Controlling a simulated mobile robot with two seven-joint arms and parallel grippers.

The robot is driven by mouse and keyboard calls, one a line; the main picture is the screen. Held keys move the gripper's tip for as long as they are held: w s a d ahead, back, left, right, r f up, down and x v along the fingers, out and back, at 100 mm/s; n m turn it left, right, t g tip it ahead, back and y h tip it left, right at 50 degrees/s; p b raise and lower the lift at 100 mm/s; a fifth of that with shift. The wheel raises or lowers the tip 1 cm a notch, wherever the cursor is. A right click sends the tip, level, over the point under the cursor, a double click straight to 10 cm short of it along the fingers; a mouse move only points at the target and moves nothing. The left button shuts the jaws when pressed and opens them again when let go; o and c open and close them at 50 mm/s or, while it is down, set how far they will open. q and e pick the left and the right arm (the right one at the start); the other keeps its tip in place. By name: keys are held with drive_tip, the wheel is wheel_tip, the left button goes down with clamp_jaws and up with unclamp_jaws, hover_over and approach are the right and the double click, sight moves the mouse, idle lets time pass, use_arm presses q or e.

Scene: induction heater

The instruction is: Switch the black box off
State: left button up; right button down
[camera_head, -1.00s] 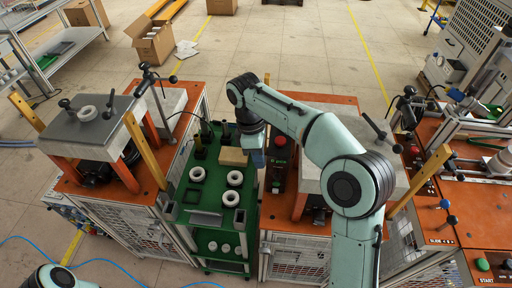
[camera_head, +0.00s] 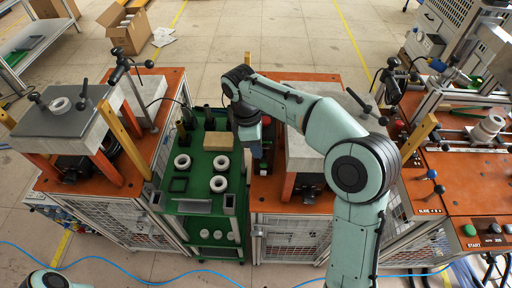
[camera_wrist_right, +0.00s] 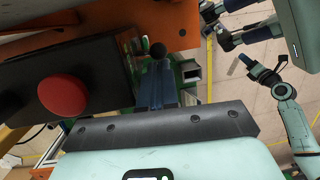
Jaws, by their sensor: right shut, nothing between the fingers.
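The black box (camera_wrist_right: 115,72) with a round red button (camera_wrist_right: 62,97) fills the upper left of the right wrist view, close to my right gripper. In the head view my right arm hides most of the box. My right gripper (camera_head: 257,158) points down beside it, above the orange bench top. In the wrist view the right gripper's fingers (camera_wrist_right: 158,80) are together and empty, to the right of the box; the red button is clear of them. Part of my left arm (camera_head: 45,280) shows at the bottom left of the head view. Its fingers cannot be made out clearly.
A green cart (camera_head: 173,207) with white rings and a tan block (camera_head: 218,141) stands left of the right gripper. Orange benches with grey slabs (camera_head: 62,122) stand on both sides. A control panel with a green START button (camera_head: 469,230) is at the right.

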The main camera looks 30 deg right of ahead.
use_arm(q)
drive_tip(key=shift+s+f, duration=0.3)
drive_tip(key=shift+f, duration=0.05)
use_arm(e)
drive_tip(key=shift+s+a+f, duration=0.1)
drive_tip(key=shift+s, duration=0.1)
use_arm(q)
wheel_tip(320, 180, down, 9)
drive_tip(key=s+b, duration=0.2)
drive_tip(key=b, duration=0.7)
drive_tip(key=shift+r, duration=0.15)
use_arm(e)
drive_tip(key=t+h, duration=0.1)
drive_tip(key=t, duration=0.1)
drive_tip(key=s+f+t+h, duration=0.1)
drive_tip(key=a+f+t+h, duration=0.1)
drive_tip(key=t, duration=0.1)
drive_tip(key=shift+s+m+t, duration=0.3)
use_arm(q)
drive_tip(key=shift+w+r+p, duration=0.2)
drive_tip(key=shift+r+p, duration=0.5)
drive_tip(key=shift+p, duration=0.1)
use_arm(e)
drive_tip(key=shift+w+d+r, duration=0.35)
drive_tip(key=shift+w, duration=0.25)
use_arm(q)
drive_tip(key=shift+s, duration=0.1)
